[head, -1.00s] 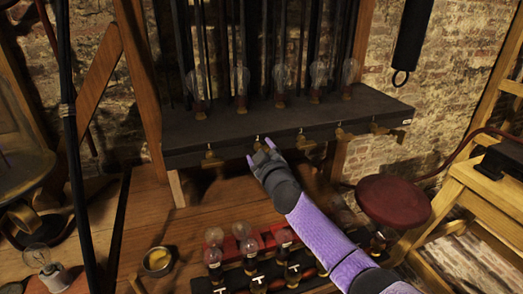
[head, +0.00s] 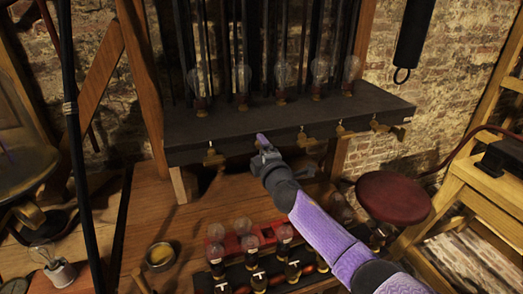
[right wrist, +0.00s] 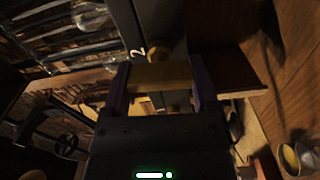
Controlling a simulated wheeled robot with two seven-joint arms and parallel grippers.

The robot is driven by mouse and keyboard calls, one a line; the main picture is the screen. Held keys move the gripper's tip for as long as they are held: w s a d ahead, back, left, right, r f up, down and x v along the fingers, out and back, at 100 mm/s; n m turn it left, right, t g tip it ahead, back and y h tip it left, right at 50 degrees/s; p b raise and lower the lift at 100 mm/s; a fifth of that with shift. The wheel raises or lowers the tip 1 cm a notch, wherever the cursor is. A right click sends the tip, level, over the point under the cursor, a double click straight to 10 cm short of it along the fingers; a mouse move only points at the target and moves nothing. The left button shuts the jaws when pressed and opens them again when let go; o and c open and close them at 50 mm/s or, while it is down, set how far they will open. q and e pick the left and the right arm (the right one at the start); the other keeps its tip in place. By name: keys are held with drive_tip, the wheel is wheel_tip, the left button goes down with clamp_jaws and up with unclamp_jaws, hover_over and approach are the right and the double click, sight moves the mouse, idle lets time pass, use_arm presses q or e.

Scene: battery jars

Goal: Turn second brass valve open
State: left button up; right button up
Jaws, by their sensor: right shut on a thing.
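A dark shelf (head: 240,124) carries a row of brass valves along its front edge. The second brass valve (right wrist: 160,76) shows in the right wrist view, with its handle lying across the gap between my purple fingers. A white "2" (right wrist: 137,52) is marked on the dark edge beside it. My right gripper (head: 261,142) is shut on this handle; it also shows in the right wrist view (right wrist: 160,88). In the head view the gripper mostly hides the second valve. The first brass valve (head: 213,156) is to its left and the third (head: 305,138) to its right. My left gripper is not in view.
Several glass bulbs (head: 242,78) stand on the shelf above the valves. Below, a red-and-black rack (head: 250,243) of bulbs sits on the wooden bench, under my right forearm. A small brass cup (head: 160,256) stands left of it. A red round stool (head: 393,198) is at right.

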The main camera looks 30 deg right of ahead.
drive_tip(key=shift+n, duration=0.4)
drive_tip(key=shift+f, duration=0.1)
drive_tip(key=o, duration=1.1)
drive_tip(key=p+v, duration=0.2)
drive_tip(key=v, duration=0.8)
